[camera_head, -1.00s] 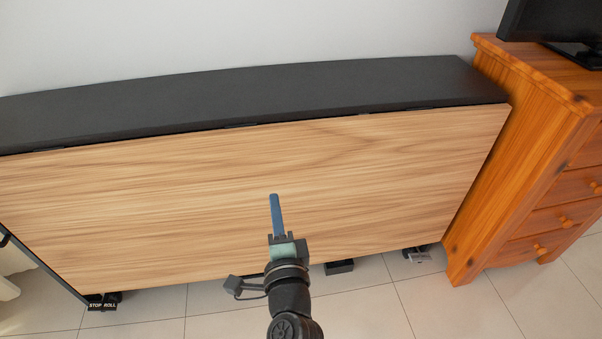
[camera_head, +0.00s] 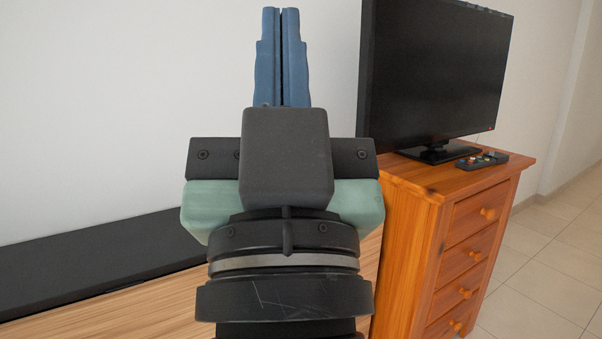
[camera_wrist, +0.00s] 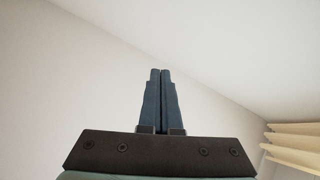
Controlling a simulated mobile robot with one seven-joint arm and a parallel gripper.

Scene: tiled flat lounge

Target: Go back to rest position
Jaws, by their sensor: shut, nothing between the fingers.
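My gripper (camera_head: 281,14) is raised close in front of the head camera, its blue fingers pointing up against the white wall. The two fingers are together with only a thin dark line between them, and nothing is held. In the wrist view the fingers (camera_wrist: 161,72) also point up and lie side by side, with wall and ceiling behind them. My arm hides part of the furniture behind it in the head view.
Tiled floor (camera_head: 545,255) is open at far right.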

